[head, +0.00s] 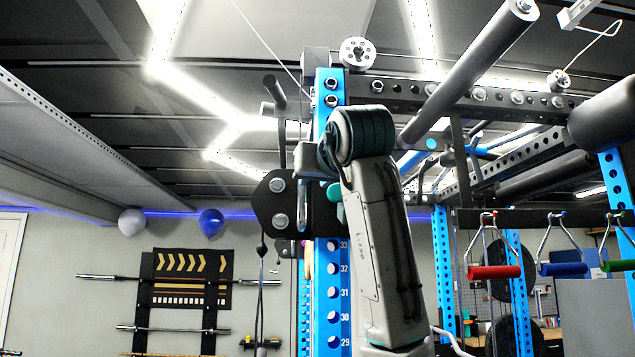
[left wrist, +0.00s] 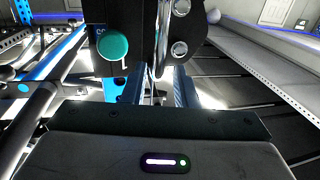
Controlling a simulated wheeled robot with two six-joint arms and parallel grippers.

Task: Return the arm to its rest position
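My left arm (head: 380,250) rises from the bottom of the head view, in front of the blue rack upright (head: 330,300). Its bent joint is near the top of the upright, and the hand end is mostly hidden behind it. In the left wrist view my left gripper (left wrist: 150,88) shows two dark fingers apart with nothing held between them. Beyond the fingers are a black bolted plate and a teal knob (left wrist: 112,46). I cannot tell whether the fingers touch the rack. My right gripper is in neither view.
A black bolted plate (head: 272,208) sits on the upright beside my arm. A thick grey bar (head: 465,70) crosses at the upper right. Red (head: 494,272) and blue (head: 562,269) handles hang at the right. Wall barbells (head: 105,278) are at the left.

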